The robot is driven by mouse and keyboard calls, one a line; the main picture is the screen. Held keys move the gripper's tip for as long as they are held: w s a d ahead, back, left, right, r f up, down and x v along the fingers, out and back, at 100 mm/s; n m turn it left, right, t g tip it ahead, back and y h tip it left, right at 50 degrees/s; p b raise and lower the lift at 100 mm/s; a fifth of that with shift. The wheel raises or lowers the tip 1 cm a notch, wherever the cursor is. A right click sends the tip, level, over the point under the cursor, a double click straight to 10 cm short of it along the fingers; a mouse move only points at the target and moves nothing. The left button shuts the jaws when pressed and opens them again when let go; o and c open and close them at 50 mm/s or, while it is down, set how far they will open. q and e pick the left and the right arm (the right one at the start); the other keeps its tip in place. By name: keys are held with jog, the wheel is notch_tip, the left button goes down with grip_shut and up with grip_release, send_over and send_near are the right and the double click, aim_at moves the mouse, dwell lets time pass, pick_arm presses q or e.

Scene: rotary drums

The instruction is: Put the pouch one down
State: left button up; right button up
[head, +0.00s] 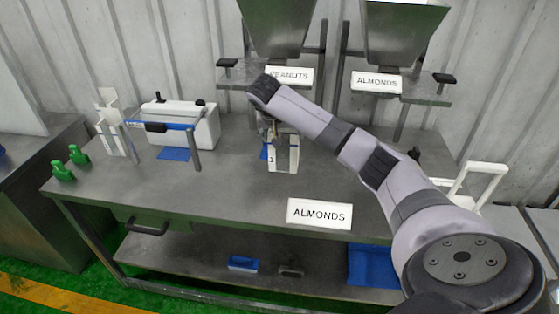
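My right arm reaches in from the right, and my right gripper (268,128) is at its far end, beside and above a white stand (283,158) on the metal table. The gripper is small and partly hidden by my wrist, so I cannot tell whether its fingers are open or shut. No pouch shows clearly; a small brownish shape at the gripper is too unclear to name. My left gripper is not in view.
A white sealer-like machine (185,122) and a white holder (115,130) stand at the table's left, near green clips (78,155). An ALMONDS sign (319,214) is at the front edge. Two hoppers (278,25) stand behind. The left-centre tabletop is clear.

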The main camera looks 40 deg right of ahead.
aim_at(281, 159)
notch_tip(281, 159, down, 10)
jog(key=shift+r+p, duration=0.1)
jog(key=shift+p, duration=0.9)
jog(key=shift+f, duration=0.5)
jog(key=o, duration=2)
